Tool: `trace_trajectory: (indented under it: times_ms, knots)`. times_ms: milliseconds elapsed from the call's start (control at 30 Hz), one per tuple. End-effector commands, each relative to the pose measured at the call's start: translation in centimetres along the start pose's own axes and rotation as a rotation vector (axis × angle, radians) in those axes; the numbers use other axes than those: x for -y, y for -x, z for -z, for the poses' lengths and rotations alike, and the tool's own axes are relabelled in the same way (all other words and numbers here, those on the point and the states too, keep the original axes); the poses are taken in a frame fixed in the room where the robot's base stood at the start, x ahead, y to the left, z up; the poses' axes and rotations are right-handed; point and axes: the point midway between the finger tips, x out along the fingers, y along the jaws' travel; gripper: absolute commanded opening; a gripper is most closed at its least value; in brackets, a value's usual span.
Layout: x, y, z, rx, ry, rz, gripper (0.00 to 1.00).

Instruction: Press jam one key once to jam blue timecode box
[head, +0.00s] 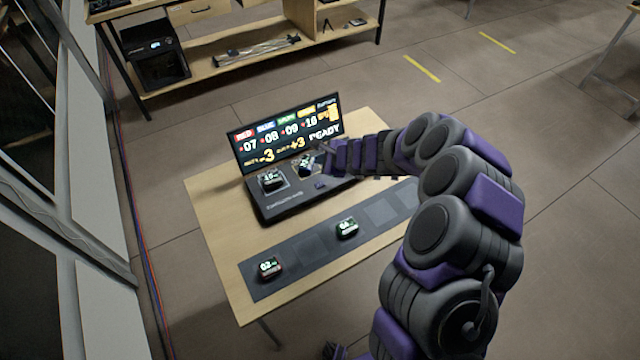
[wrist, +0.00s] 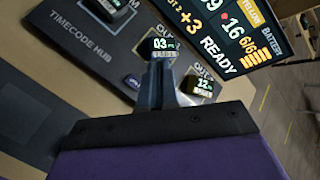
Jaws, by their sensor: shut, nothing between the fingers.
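The timecode hub (head: 300,202) is a dark console on the table; its lettering shows in the wrist view (wrist: 75,32). A small box with a lit readout (head: 271,180) sits on its left part. In the wrist view, a lit "03" readout (wrist: 163,44) is by one OUT label and a lit "12" readout (wrist: 203,83) by OUT 2. My gripper (wrist: 163,68) is shut and empty, its tips just below the "03" readout; contact cannot be told. The jam one key is not clearly readable; my fingers cover part of the panel. I cannot tell which box is blue.
The hub screen (head: 286,135) stands behind the panel, close to my gripper, and reads READY with -3 and +3. Two lit boxes, one left (head: 269,266) and one right (head: 346,228), sit on the dark strip (head: 308,245) in front. A shelf unit (head: 230,50) stands behind.

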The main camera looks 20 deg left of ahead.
Motion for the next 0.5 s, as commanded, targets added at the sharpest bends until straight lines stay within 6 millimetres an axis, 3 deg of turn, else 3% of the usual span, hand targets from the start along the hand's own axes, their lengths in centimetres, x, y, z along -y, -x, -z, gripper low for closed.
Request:
trace_trajectory:
  times_ms: [500]
  knots:
    - [-1.4,-1.9,1.4,0.001,-0.001,-0.001,0.0]
